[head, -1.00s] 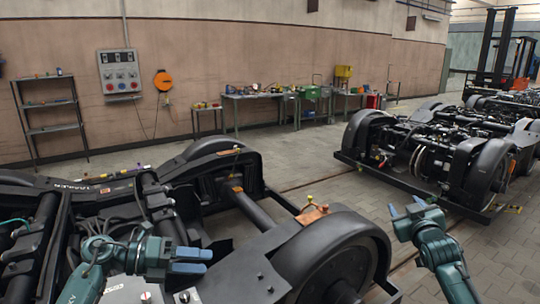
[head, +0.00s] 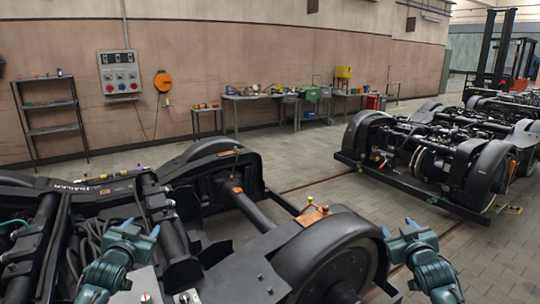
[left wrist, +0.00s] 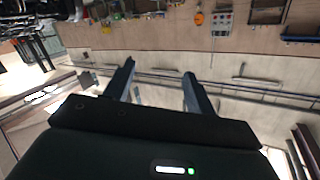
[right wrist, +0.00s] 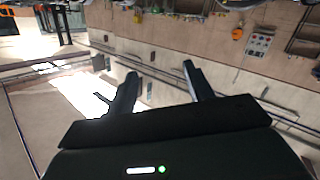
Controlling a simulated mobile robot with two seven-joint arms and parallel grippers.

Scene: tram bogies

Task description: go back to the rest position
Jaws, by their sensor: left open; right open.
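My left gripper (head: 140,229) is raised over the near bogie in the head view, with its fingers pointing up and away. Its two fingers stand apart and empty in the left wrist view (left wrist: 158,85). My right gripper (head: 400,227) is raised to the right of the near bogie's wheel, with its fingers also pointing away. Its fingers are apart with nothing between them in the right wrist view (right wrist: 160,88). Neither gripper appears to touch anything.
The near black bogie (head: 262,252) fills the lower left, with an orange-brown piece (head: 312,215) on it. A second bogie (head: 432,150) stands at right. Workbenches (head: 258,97), a shelf (head: 50,105) and a control panel (head: 120,72) line the wall. Paved floor lies between.

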